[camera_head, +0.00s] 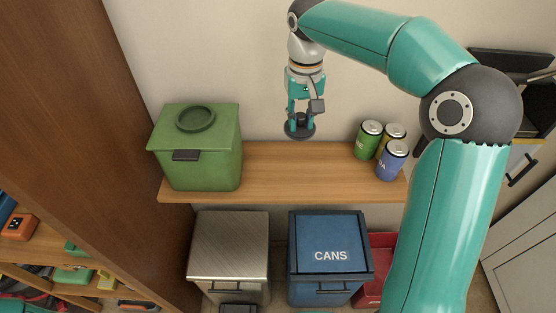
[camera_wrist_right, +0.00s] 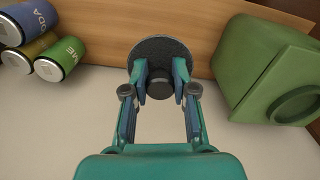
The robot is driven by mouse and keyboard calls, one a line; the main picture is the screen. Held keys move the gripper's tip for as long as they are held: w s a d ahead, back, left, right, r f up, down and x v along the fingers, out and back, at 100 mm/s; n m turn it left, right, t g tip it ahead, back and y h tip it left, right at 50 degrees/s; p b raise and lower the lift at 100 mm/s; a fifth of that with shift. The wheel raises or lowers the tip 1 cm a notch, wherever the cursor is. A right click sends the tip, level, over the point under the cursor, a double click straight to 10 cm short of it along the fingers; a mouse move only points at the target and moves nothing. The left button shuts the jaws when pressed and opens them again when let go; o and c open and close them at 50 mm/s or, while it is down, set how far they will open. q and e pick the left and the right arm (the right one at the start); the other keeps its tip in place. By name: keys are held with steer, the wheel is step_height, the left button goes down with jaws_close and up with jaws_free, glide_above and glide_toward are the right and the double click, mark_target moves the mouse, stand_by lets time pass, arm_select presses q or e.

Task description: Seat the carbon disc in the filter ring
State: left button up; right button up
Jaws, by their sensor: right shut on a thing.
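The carbon disc (camera_head: 299,134) is dark and round with a knob on top. My right gripper (camera_head: 301,112) is shut on its knob, and the disc hangs below the fingers, seemingly above the back of the shelf. In the right wrist view the disc (camera_wrist_right: 160,43) shows beyond the fingertips (camera_wrist_right: 161,80). The green filter ring (camera_head: 195,119) is on top of the green box (camera_head: 217,154), to the left of the disc and apart from it. Part of the ring (camera_wrist_right: 297,104) shows at the right in the wrist view. My left gripper is not in view.
Several cans (camera_head: 369,137) stand at the shelf's right end. The wooden shelf (camera_head: 290,172) is clear between box and cans. Below are a metal bin (camera_head: 229,247), a blue cans bin (camera_head: 330,262) and a red bin (camera_head: 379,270). A brown panel (camera_head: 110,120) rises at left.

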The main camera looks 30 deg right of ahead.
steer(key=shift+d+f, duration=0.15)
steer(key=shift+f, duration=0.2)
glide_above(296, 180)
step_height(296, 180, down, 14)
steer(key=shift+f+p, duration=0.25)
steer(key=shift+p, duration=0.2)
step_height(296, 180, down, 4)
steer(key=shift+r, duration=0.1)
steer(key=shift+f, duration=0.25)
steer(key=o, duration=0.8)
steer(key=shift+o, duration=0.2)
